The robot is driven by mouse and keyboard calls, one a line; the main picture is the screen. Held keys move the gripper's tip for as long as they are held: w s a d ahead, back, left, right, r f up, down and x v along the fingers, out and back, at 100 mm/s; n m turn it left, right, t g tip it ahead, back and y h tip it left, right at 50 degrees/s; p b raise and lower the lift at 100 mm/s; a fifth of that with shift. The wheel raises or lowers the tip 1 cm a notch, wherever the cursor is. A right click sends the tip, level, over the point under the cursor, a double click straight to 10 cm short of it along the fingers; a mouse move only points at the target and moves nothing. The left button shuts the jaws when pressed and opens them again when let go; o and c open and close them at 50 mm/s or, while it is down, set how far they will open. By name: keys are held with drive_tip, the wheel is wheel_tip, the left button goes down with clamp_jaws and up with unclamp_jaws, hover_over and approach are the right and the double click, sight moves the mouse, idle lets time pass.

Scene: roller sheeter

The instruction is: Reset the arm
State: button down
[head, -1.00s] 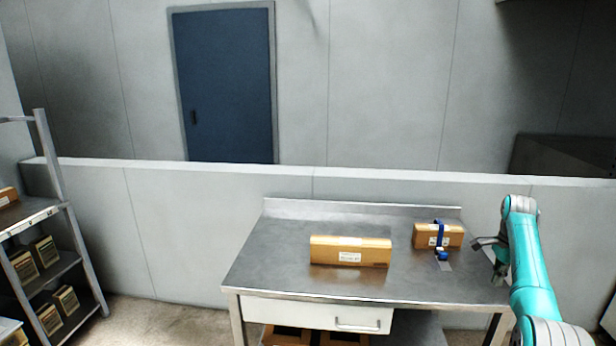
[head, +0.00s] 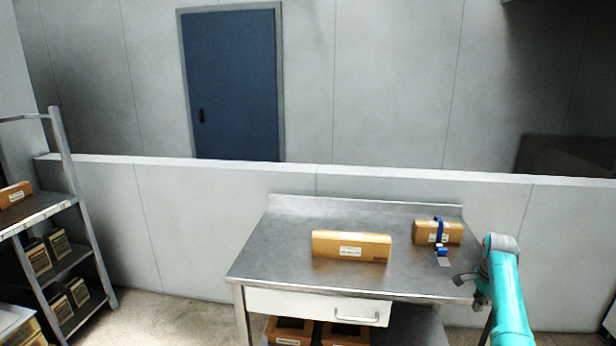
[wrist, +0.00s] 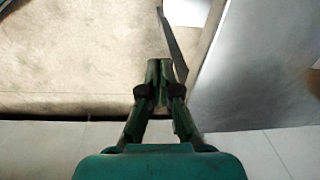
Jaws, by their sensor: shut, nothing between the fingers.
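My arm (head: 507,290) is at the right of the head view, beside the right end of the steel table (head: 290,240). My gripper (head: 468,284) shows small and dark near the table's front right corner, partly hidden by the arm. In the wrist view my gripper (wrist: 160,68) is seen from behind, its fingers together and empty. Below it there are the floor (wrist: 80,60) and a grey metal surface (wrist: 265,75) to the right.
A long brown carton (head: 350,246) lies on the table's middle. A smaller carton (head: 424,231) with a blue-handled tape dispenser (head: 440,250) by it is at the back right. A drawer (head: 315,306) is below the tabletop. A shelf rack (head: 70,210) with cartons stands at left.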

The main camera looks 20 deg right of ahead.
drive_tip(key=a+f+n+t+h, duration=0.25)
drive_tip(key=a+f+n, duration=0.35)
drive_tip(key=a+f, duration=1.5)
drive_tip(key=s+a+f+n+t, duration=0.2)
drive_tip(key=s+a+f+n, duration=0.15)
drive_tip(key=s+a, duration=0.4)
drive_tip(key=s+a+f+n+t, duration=0.2)
drive_tip(key=s+a+f, duration=0.2)
drive_tip(key=a, duration=0.6)
drive_tip(key=s+a+r+n+t+y, duration=0.1)
drive_tip(key=s+a+r+n+t, duration=0.15)
drive_tip(key=s+a+r, duration=0.4)
drive_tip(key=s+a+r+n+t, duration=0.1)
drive_tip(key=s+a+r+n, duration=0.25)
drive_tip(key=s+a, duration=0.6)
drive_tip(key=s+a+r+n+t+y, duration=0.1)
drive_tip(key=s+r+n+t, duration=0.1)
drive_tip(key=s+r, duration=0.5)
drive_tip(key=s+a+r+n+t+y, duration=0.1)
drive_tip(key=s+r, duration=0.6)
drive_tip(key=r, duration=0.8)
drive_tip(key=shift+s+a+n+t, duration=0.2)
drive_tip(key=shift+a+n+t, duration=0.25)
drive_tip(key=shift+n, duration=0.5)
